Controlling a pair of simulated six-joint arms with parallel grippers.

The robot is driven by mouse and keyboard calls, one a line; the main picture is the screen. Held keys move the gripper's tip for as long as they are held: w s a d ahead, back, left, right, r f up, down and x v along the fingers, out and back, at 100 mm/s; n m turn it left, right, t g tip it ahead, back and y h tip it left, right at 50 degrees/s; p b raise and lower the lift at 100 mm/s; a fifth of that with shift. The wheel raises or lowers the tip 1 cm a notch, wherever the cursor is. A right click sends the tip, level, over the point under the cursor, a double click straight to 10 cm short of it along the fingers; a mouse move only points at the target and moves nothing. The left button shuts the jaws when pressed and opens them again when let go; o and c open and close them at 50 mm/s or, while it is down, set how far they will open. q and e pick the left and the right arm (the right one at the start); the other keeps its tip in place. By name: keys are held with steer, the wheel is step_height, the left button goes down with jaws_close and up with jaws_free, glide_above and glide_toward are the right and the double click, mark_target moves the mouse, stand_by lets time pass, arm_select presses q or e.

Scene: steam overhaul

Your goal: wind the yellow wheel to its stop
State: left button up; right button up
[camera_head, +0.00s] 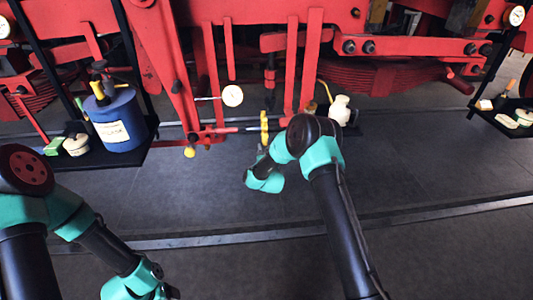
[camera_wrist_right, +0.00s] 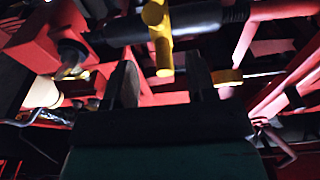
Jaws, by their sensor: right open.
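The yellow wheel (camera_head: 264,128) shows nearly edge-on in the head view, on a rod low on the red locomotive frame. In the right wrist view, a yellow bar-like part of it (camera_wrist_right: 159,40) stands ahead of my right gripper (camera_wrist_right: 161,78). The fingers are apart, one on each side of the yellow part's line, with nothing held between them. I cannot tell whether they touch it. In the head view my right wrist is just below the wheel, and the arm partly hides the fingers. My left arm is at the lower left; its fingers are out of view.
A blue can (camera_head: 117,122) stands on a dark tray at the left. A white dial (camera_head: 232,95) is left of the wheel and a cream bottle (camera_head: 340,110) right of it. Red bars hang close around the wheel. The dark floor (camera_head: 430,180) at the right is clear.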

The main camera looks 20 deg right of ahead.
mark_target(265, 135)
steer(key=shift+s+r+t, duration=0.2)
steer(key=shift+s+r, duration=0.05)
steer(key=shift+r, duration=0.35)
steer(key=shift+s+r+t, duration=0.2)
steer(key=shift+r, duration=0.4)
steer(key=shift+w, duration=0.1)
steer(key=shift+x, duration=2.95)
steer(key=shift+c, duration=0.2)
jaws_close()
steer(key=shift+f, duration=0.1)
